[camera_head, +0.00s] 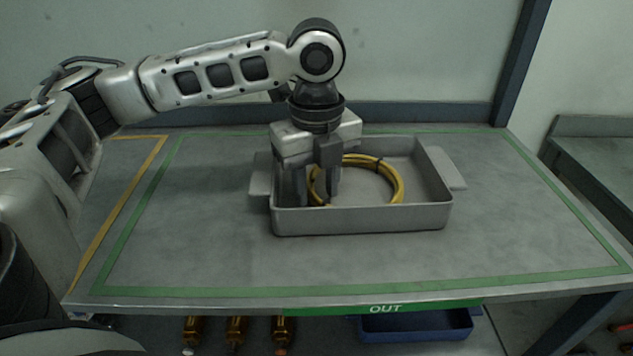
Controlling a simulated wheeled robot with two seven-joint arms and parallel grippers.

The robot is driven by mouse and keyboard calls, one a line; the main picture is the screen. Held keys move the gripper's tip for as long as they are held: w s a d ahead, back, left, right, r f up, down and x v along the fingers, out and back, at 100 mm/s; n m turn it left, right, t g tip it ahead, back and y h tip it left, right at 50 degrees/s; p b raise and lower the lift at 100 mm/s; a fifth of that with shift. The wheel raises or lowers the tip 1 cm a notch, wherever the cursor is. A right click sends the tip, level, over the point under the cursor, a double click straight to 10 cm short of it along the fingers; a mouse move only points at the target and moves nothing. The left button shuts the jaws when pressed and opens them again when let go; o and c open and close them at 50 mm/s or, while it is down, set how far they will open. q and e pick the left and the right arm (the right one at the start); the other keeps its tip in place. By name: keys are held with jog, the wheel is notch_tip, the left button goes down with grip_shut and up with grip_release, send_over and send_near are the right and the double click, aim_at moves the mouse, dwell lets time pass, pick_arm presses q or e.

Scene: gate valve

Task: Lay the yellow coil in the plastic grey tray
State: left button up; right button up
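The yellow coil (397,178) is a ring of hose with a dark tie at its upper right. It is inside the grey tray (362,221), and the tray's front wall hides its lowest part. My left gripper (317,197) points down into the tray's left part, at the coil's left side. Its two fingers are spread, with part of the coil visible in the gap between them. Whether a finger touches the coil I cannot tell. My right gripper is not in view.
The tray stands on a grey table (510,240) with a green taped border and an "OUT" label at the front edge. Bare tabletop surrounds the tray. Below are a blue bin (416,324) and several brass-coloured parts (236,328). Another table (600,150) stands at right.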

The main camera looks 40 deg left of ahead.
pick_arm(q)
notch_tip(320, 180, up, 16)
jog(key=p, duration=0.4)
jog(key=shift+s+f, duration=0.1)
dwell(0.7)
